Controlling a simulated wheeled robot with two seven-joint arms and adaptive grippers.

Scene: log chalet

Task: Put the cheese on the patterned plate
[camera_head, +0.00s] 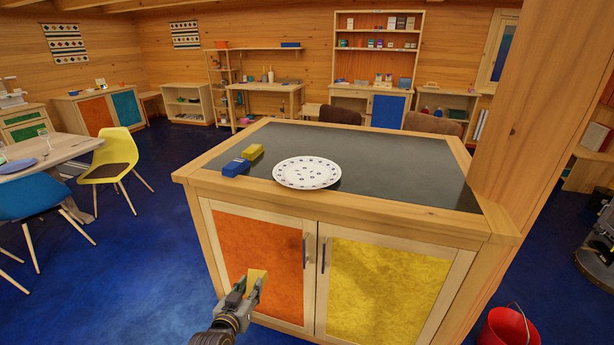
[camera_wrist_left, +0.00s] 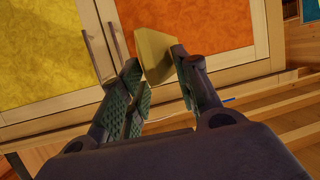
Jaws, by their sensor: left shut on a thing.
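The patterned plate (camera_head: 307,173), white with small blue marks, lies on the dark top of the wooden cabinet near its front edge. My left gripper (camera_head: 250,285) is in front of the orange cabinet door, below the level of the top. It is shut on the yellow cheese wedge (camera_head: 257,283). The left wrist view shows the cheese (camera_wrist_left: 155,52) between the two finger pads (camera_wrist_left: 155,80). The plate is above and to the right of the gripper in the head view. My right gripper is in neither view.
A blue block (camera_head: 236,167) and a yellow block (camera_head: 253,151) lie left of the plate. The dark cabinet top (camera_head: 400,170) is clear right of the plate. A wooden post (camera_head: 540,110) rises at the right, and a red bucket (camera_head: 508,328) stands on the floor.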

